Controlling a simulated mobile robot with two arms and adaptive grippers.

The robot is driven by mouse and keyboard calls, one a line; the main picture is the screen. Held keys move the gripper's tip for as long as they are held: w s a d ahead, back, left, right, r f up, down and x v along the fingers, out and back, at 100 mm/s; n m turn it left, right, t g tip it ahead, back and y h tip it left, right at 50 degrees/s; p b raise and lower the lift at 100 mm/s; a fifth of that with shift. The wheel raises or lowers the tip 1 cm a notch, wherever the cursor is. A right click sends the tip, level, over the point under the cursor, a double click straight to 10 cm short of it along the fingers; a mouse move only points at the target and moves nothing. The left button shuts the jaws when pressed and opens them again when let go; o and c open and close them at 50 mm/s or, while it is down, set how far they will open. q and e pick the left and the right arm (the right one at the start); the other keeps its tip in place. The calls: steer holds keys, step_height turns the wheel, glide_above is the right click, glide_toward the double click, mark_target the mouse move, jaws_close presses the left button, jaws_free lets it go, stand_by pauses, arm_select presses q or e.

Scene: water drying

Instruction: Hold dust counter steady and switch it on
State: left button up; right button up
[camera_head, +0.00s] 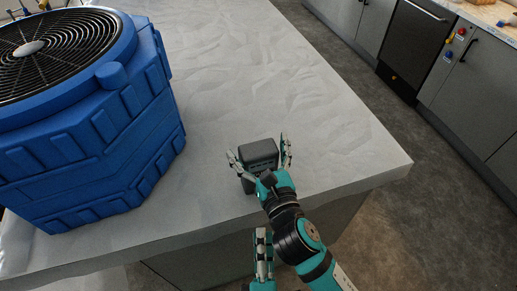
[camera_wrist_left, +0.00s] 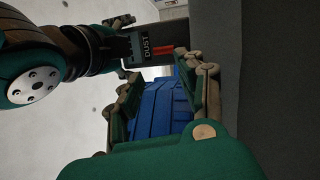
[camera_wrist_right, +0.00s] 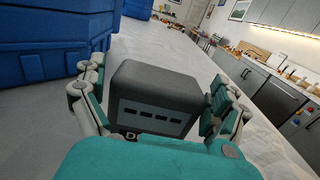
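The dust counter (camera_head: 259,154) is a dark grey box standing upright near the counter's front edge. My right gripper (camera_head: 261,150) has its fingers spread on both sides of it; in the right wrist view (camera_wrist_right: 155,95) a gap shows at the box's left side, while contact on the right side is unclear. In the left wrist view the box shows a "DUST" label (camera_wrist_left: 146,46) and a red switch (camera_wrist_left: 163,49). Whether it is on cannot be told. My left gripper (camera_head: 263,240) is below and in front of the box, open and empty, apart from it.
A large blue machine (camera_head: 110,150) with a black round grille stands left on the pale countertop (camera_head: 300,90). The countertop behind and right of the box is clear. Grey cabinets (camera_head: 470,110) line the far right across an open floor (camera_head: 420,180).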

steer(key=c, duration=1)
steer(key=shift+c, duration=0.2)
arm_select(q)
steer(key=shift+a, duration=0.15)
steer(key=shift+c, duration=1.2)
steer(key=a, duration=0.2)
steer(key=a+m+g+h, duration=0.1)
steer(key=a, duration=0.1)
steer(key=s+a+m+h, duration=0.1)
steer(key=a, duration=0.1)
steer(key=shift+s+f, duration=0.1)
steer(key=shift+f, duration=0.05)
jaws_close()
arm_select(e)
steer(key=shift+a, duration=0.1)
arm_select(q)
steer(key=a+r+m+h, duration=0.1)
steer(key=s+a+r+m+g+h, duration=0.1)
steer(key=a+r+g+h, duration=0.1)
steer(key=shift+s+a+m+h, duration=0.35)
steer(key=shift+m+h, duration=0.05)
